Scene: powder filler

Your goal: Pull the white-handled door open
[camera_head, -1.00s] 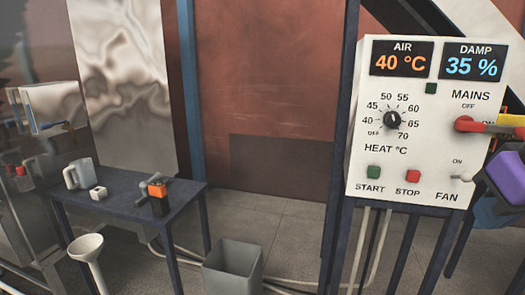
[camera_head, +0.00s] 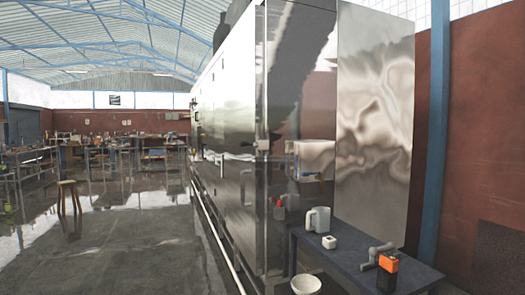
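A tall, shiny metal cabinet (camera_head: 228,120) stands in the middle of the head view and runs back along the left. Its near face (camera_head: 300,95) is dark and glossy and reflects the surroundings. A small latch-like fitting (camera_head: 264,145) sits at its near left edge, beside a vertical pale bar (camera_head: 259,75). I cannot tell whether this is the white handle, or where the door's edges run. No open gap shows. My gripper is not in view.
A dark blue table (camera_head: 345,262) stands before the cabinet's near face with a jug (camera_head: 318,219), a white block (camera_head: 329,242) and an orange-black device (camera_head: 388,272). A white funnel (camera_head: 305,285) is in front. Open floor (camera_head: 130,255) lies left; a stool (camera_head: 69,197) stands there.

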